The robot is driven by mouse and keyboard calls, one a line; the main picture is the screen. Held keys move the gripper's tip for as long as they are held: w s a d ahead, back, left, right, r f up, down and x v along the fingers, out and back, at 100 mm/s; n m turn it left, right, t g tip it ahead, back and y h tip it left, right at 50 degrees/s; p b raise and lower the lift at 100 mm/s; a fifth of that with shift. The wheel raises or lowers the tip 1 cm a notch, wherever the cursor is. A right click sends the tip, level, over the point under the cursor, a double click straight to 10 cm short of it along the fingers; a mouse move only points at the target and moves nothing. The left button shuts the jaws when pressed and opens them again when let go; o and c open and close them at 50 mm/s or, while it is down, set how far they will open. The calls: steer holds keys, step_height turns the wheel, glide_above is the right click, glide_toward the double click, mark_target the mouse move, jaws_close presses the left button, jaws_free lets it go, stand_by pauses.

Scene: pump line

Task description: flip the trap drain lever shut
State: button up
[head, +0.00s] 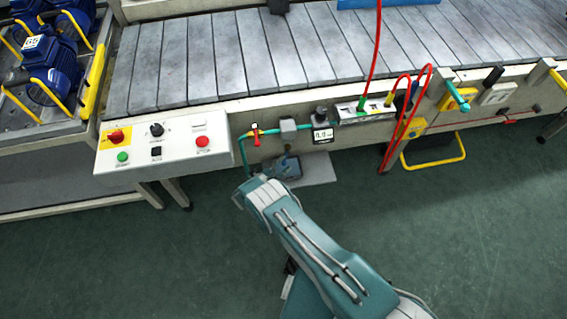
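A small red lever (256,139) sits on the thin teal pipe (243,150) on the front of the conveyor, just right of the control panel. The lever looks roughly upright in the picture, across the pipe run; I see no label on it, so I cannot tell for sure that it is the trap drain lever. My gripper (284,168) is below and to the right of the lever, apart from it in the picture. It is small and partly hidden by my wrist, and its fingers cannot be made out clearly.
A control panel (165,143) with buttons is at the left. Red hoses (393,135) and a yellow handle (436,160) stick out farther right. The green floor (460,230) is open.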

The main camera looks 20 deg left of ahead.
steer(key=shift+w+r, duration=0.1)
steer(key=shift+r, duration=0.05)
steer(key=shift+s+a, duration=0.2)
steer(key=shift+s, duration=0.2)
steer(key=v, duration=1.1)
